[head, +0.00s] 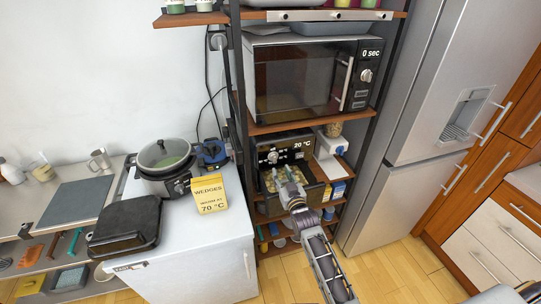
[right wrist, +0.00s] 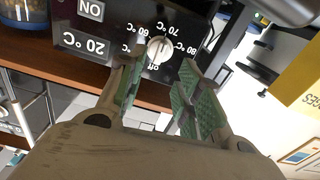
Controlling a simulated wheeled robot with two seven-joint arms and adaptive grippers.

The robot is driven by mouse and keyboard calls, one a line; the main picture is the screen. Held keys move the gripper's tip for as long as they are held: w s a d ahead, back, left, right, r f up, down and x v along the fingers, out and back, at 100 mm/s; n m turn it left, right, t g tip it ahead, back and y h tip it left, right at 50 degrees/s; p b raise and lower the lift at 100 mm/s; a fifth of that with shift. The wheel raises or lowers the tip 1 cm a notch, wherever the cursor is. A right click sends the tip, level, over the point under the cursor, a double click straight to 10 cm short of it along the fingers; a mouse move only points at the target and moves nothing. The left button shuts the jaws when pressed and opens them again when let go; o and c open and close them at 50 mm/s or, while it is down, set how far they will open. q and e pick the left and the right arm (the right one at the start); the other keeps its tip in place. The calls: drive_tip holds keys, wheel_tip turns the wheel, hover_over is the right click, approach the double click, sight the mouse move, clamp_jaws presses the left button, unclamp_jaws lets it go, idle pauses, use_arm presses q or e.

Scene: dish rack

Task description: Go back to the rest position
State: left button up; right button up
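My right gripper (head: 284,175) is in front of the small black appliance (head: 284,148) on the middle shelf, whose display reads 20 °C. In the right wrist view the two green-padded fingers of the gripper (right wrist: 160,70) are apart with nothing between them. The appliance's temperature knob (right wrist: 158,48) shows upside down just beyond the fingertips; I cannot tell whether they touch it. The gripper and arm partly hide the appliance's lower front. My left gripper is not in view.
A microwave (head: 305,78) is on the shelf above. The fridge (head: 420,110) stands at the right, with open floor in front.

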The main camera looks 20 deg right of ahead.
drive_tip(key=shift+s+d+f+g, duration=0.1)
drive_tip(key=shift+s+f+g, duration=0.4)
drive_tip(key=shift+s+f, duration=0.1)
drive_tip(key=s+f+g, duration=0.3)
drive_tip(key=s+g, duration=0.4)
drive_tip(key=s, duration=0.9)
drive_tip(key=s+f+g, duration=0.2)
drive_tip(key=s+g, duration=0.4)
drive_tip(key=s, duration=1)
wheel_tip(320, 180, down, 35)
drive_tip(key=s+n+g+b, duration=0.1)
drive_tip(key=s+g+b, duration=0.1)
drive_tip(key=s, duration=0.1)
drive_tip(key=s+d+f+b, duration=0.1)
drive_tip(key=s+d+f, duration=0.1)
drive_tip(key=s+f, duration=0.9)
drive_tip(key=s+d+f+g+b, duration=0.1)
drive_tip(key=s+d+f, duration=0.1)
drive_tip(key=s+f, duration=0.9)
drive_tip(key=shift+d+h, duration=0.3)
drive_tip(key=shift+d, duration=0.05)
